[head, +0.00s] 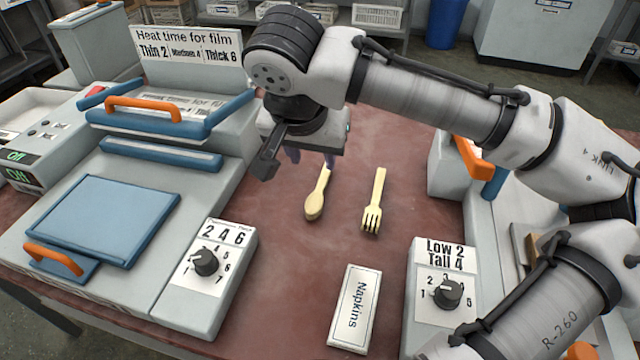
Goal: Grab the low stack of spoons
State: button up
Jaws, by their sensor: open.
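A pale wooden spoon (316,203) lies on the red-brown table with its bowl toward the front. It may be a low stack, but I cannot tell how many spoons are in it. My gripper (311,158) points down just behind the spoon, near its handle end. Its jaws are open, with nothing seen between them. The gripper body hides part of the area behind the spoon, and I cannot tell its height above the table.
A wooden fork (374,205) lies right of the spoon. A napkins pack (355,308) lies in front. A dial box (208,268) stands left, another dial box (440,300) right. A film machine (150,130) fills the left side. The table (275,255) is bare around the spoon.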

send_over(320, 187)
jog(key=s, duration=0.3)
jog(key=f, duration=0.7)
jog(key=shift+s+a+f, duration=0.1)
jog(key=shift+a+f, duration=0.15)
jog(key=shift+w+x, duration=0.2)
jog(key=shift+x, duration=1.2)
jog(key=shift+w+x, duration=0.15)
jog(key=shift+x, duration=1.2)
jog(key=shift+a+r, duration=0.15)
grip_shut()
